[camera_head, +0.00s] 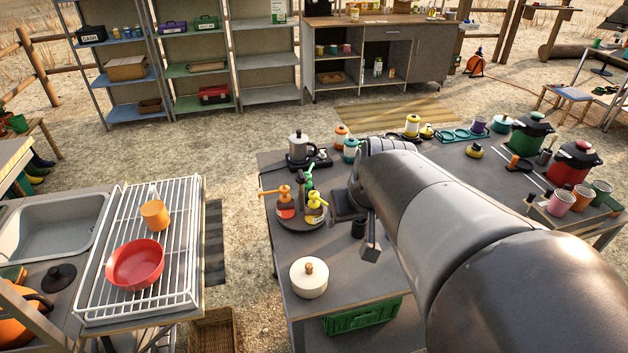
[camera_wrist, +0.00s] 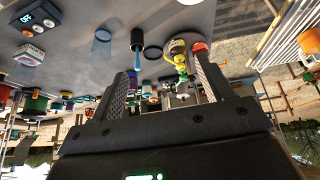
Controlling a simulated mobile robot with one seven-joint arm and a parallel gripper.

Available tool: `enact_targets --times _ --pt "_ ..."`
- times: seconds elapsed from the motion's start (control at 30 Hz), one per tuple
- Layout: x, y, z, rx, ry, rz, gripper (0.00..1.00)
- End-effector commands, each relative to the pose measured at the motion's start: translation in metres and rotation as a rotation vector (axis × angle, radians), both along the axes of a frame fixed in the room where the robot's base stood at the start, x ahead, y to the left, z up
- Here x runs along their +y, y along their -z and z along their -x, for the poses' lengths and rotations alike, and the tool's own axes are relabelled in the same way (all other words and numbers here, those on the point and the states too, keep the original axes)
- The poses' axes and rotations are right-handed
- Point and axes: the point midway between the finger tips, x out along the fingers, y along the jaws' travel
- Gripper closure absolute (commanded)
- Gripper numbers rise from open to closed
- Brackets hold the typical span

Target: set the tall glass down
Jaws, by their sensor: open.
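A clear, bluish tall glass (camera_wrist: 101,44) appears to stand on the grey table top in the wrist view, left of my gripper's fingers. I cannot make it out in the head view, where my arm covers part of the table. My gripper (camera_wrist: 163,68) is open, its two fingers wide apart in the wrist view, and nothing is held between them. The glass is apart from both fingers. In the head view my gripper (camera_head: 371,240) hangs low over the middle of the grey table (camera_head: 345,277), partly hidden by my arm.
A black cup (camera_head: 358,228) stands close to my gripper. A round tray with orange, green and yellow pump bottles (camera_head: 315,207) is to its left, and a lidded cream pot (camera_head: 309,278) in front.

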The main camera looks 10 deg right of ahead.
Motion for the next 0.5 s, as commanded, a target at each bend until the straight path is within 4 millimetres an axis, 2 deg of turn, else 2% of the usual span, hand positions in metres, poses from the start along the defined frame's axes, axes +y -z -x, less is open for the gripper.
enact_targets --times 0.03,0.1,0.23,0.4,0.5 --pt "0.014 -0.009 0.015 -0.009 -0.018 0.001 0.27" --pt "0.027 -0.015 0.035 -0.010 -0.027 -0.003 0.27" --pt "0.041 -0.023 0.066 -0.013 -0.034 -0.015 0.27" --pt "0.047 -0.027 0.088 -0.014 -0.034 -0.028 0.27" --pt "0.047 -0.027 0.093 -0.013 -0.033 -0.029 0.27"
